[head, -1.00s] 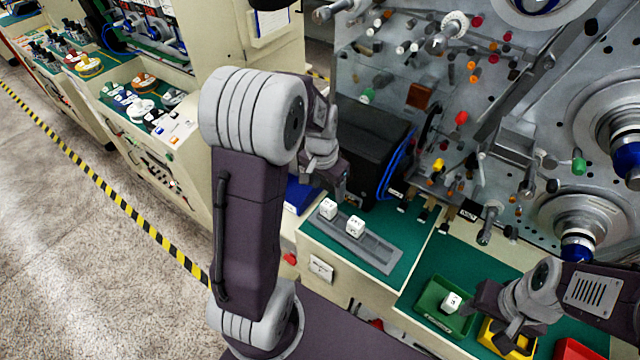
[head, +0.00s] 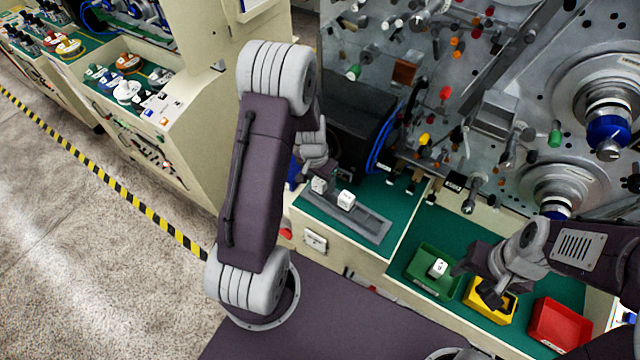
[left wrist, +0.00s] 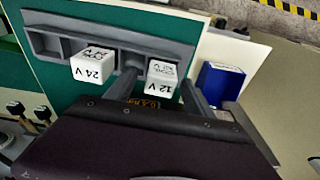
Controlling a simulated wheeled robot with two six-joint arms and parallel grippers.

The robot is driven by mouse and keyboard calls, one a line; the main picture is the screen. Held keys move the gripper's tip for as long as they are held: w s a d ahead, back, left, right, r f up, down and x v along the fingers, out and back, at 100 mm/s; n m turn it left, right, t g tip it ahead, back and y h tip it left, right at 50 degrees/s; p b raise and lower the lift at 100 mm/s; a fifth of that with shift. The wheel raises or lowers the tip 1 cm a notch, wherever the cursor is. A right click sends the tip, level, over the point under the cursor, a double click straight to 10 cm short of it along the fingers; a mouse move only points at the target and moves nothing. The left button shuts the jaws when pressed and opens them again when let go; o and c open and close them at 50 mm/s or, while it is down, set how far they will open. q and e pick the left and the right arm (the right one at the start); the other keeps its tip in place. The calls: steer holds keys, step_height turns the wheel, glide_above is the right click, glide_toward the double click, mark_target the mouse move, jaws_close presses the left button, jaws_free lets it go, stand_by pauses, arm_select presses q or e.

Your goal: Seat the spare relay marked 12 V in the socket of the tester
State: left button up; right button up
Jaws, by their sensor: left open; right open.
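The relay marked 12 V (left wrist: 162,78) is a white block standing in a grey rack (left wrist: 60,40), at the right in the left wrist view. A second white relay marked 24 V (left wrist: 93,64) stands beside it. In the head view they are the left relay (head: 319,186) and right relay (head: 346,199). My left gripper (left wrist: 161,90) is open, its fingers on either side of the 12 V relay; contact cannot be told. My right gripper (head: 477,279) is open and empty above the green and yellow bins. I cannot clearly pick out the tester's socket.
A green bin (head: 415,277) holds another white block (head: 438,268). A yellow bin (head: 508,308) and a red bin (head: 558,325) stand to its right. A black box (head: 350,110) and the spindle panel (head: 500,100) rise behind the rack. A blue box (left wrist: 220,82) lies close beside the rack.

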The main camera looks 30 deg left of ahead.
mark_target(318, 181)
arm_select(q)
jaws_close()
steer(key=shift+r, duration=0.15)
steer(key=shift+r, duration=0.3)
steer(key=shift+s+a+r+b, duration=0.1)
steer(key=shift+s+r+b, duration=0.15)
steer(key=shift+r+b, duration=0.35)
steer(key=shift+s+a+r+b, duration=0.1)
steer(key=shift+s+r+b, duration=0.15)
steer(key=shift+r+b, duration=0.3)
steer(key=s+a+b, duration=0.2)
steer(key=s+b, duration=0.8)
steer(key=s, duration=0.7)
steer(key=shift+r, duration=0.2)
